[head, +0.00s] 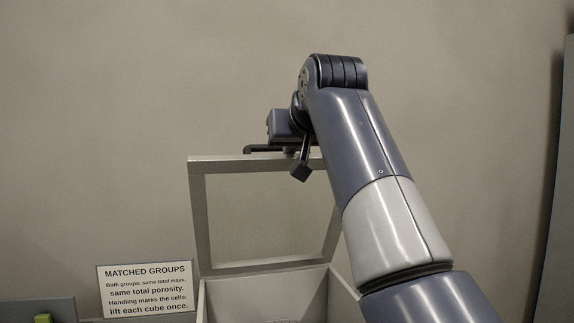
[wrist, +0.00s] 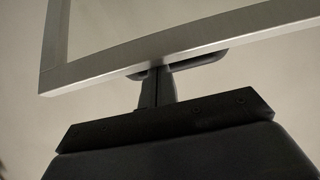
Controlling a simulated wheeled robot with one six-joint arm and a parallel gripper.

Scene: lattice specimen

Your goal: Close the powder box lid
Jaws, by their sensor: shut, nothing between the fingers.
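The powder box (head: 318,297) is at the bottom of the head view, with only its upper part in frame. Its lid (head: 198,215), a grey metal frame around a clear panel, stands open and nearly upright at the back of the box. My gripper (head: 285,145) is at the lid's top edge; its fingertips are hard to make out there. In the wrist view the fingers (wrist: 155,82) are shut and empty, close against the lid's frame bar (wrist: 190,42) beside a dark handle-like strip (wrist: 190,66). I cannot tell whether they touch.
A sign reading "MATCHED GROUPS" (head: 145,290) stands left of the box. A plain wall (head: 120,90) is behind. A dark grey panel (head: 558,190) stands at the far right.

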